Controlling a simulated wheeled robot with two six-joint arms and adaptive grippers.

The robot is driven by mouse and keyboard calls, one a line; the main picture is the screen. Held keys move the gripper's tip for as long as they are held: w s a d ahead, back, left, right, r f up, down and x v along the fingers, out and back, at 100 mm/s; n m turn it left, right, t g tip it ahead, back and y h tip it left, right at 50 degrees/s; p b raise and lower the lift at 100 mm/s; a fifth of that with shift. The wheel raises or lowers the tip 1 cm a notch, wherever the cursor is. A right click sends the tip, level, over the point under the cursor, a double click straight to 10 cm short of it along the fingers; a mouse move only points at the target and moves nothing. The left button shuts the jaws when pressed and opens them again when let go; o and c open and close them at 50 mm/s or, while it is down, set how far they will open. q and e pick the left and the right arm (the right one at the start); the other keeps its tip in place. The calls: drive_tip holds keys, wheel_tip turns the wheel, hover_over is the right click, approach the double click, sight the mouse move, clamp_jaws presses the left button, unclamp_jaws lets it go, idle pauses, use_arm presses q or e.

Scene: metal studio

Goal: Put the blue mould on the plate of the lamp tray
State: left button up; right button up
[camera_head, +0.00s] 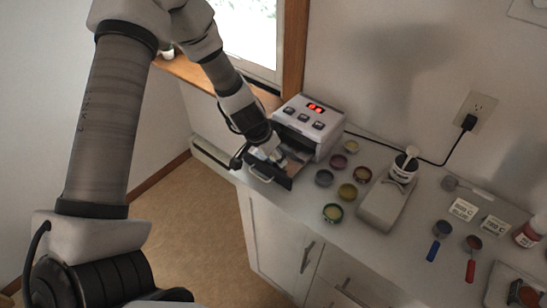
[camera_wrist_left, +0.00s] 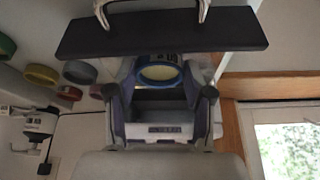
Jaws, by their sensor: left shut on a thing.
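My left gripper (camera_head: 268,154) is at the open front of the lamp box, over the pulled-out lamp tray (camera_head: 282,182). In the left wrist view the gripper (camera_wrist_left: 162,92) is shut on the blue mould (camera_wrist_left: 160,86), a round blue ring with pale yellow inside. The tray's dark front panel (camera_wrist_left: 160,32) with a wire handle shows beyond it. The lamp box (camera_head: 312,122) is pale, with red lit digits and dark buttons. In the head view the gripper hides the mould and most of the tray's plate. I cannot tell whether the mould touches the plate. My right gripper is not in view.
Several round moulds (camera_head: 347,192) stand right of the lamp box. A scale (camera_head: 381,206) and a white tub with a stick (camera_head: 403,169) are farther right. Blue (camera_head: 437,240) and red (camera_head: 472,258) scoops, label cards and a bottle are at the right. A cable runs along the wall.

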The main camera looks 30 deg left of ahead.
use_arm(q)
drive_tip(key=shift+w, duration=0.15)
drive_tip(key=shift+f, duration=0.25)
drive_tip(key=o, duration=1)
drive_tip(key=shift+r, duration=0.15)
drive_tip(key=d+p+v, duration=0.1)
drive_tip(key=p+v, duration=1)
drive_tip(key=v, duration=0.1)
drive_tip(key=s+d+f+n+g, duration=0.1)
drive_tip(key=s+d+f, duration=0.3)
drive_tip(key=s+f, duration=0.4)
drive_tip(key=s+d+f+n+g, duration=0.1)
drive_tip(key=s+d+f+g, duration=0.2)
drive_tip(key=s+f, duration=0.6)
drive_tip(key=s+d, duration=0.1)
drive_tip(key=s, duration=0.5)
drive_tip(key=shift+s+d+f+n+y, duration=0.2)
drive_tip(key=shift+d+n+y, duration=0.1)
drive_tip(key=shift+n+y, duration=0.1)
